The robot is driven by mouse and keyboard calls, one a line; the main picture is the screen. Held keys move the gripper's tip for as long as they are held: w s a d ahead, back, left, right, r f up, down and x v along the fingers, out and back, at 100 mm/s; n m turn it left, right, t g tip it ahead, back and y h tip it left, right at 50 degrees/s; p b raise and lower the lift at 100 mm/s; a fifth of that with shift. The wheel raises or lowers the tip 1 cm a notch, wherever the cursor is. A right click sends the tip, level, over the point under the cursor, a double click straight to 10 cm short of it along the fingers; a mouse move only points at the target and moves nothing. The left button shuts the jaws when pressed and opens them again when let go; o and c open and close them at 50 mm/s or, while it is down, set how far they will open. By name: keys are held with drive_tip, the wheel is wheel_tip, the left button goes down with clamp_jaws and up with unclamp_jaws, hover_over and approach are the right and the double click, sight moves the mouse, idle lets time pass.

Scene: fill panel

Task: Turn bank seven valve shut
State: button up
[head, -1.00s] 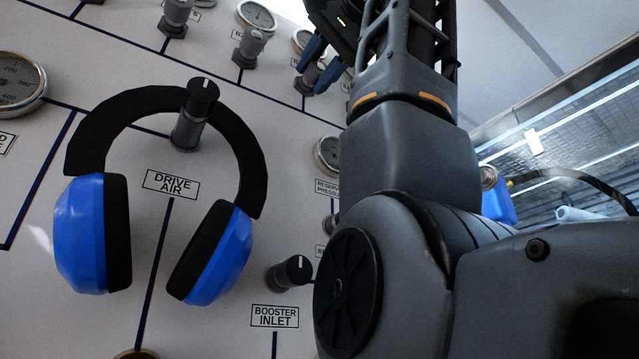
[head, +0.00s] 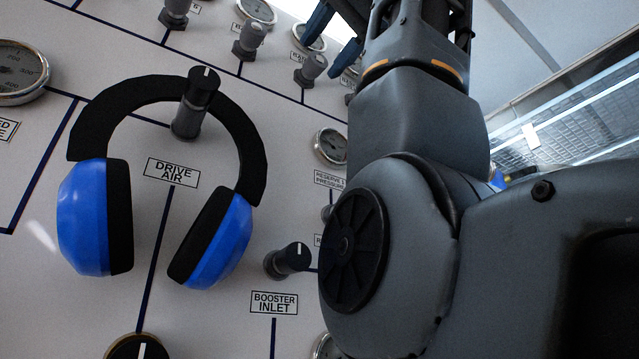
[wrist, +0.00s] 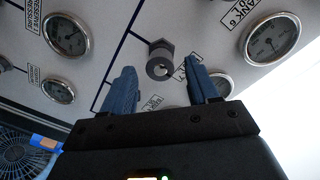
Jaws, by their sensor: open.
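My gripper (wrist: 160,66) is open and empty, with its two blue fingers apart. In the wrist view a grey valve knob (wrist: 160,62) on the panel appears between and beyond the fingertips; contact is not visible. The label beside it is partly hidden by the right finger, so I cannot read whether it is bank seven. In the head view my gripper (head: 332,40) is at the top, partly cut off and hidden by my arm. Several bank valves run in a diagonal row there, including one (head: 311,68) just left of and below the fingers.
Blue ear defenders (head: 92,222) hang over the drive air valve (head: 196,100). A booster inlet valve (head: 288,260) projects below. Gauges sit around the gripper, including one at upper right (wrist: 271,39) by a "BANK 6" label and one at upper left (wrist: 66,34).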

drive_tip(key=v, duration=0.1)
drive_tip(key=b+v, duration=0.1)
drive_tip(key=v, duration=0.1)
drive_tip(key=shift+f, duration=0.25)
drive_tip(key=shift+b+v, duration=0.8)
drive_tip(key=shift+b, duration=0.15)
drive_tip(key=shift+r, duration=0.2)
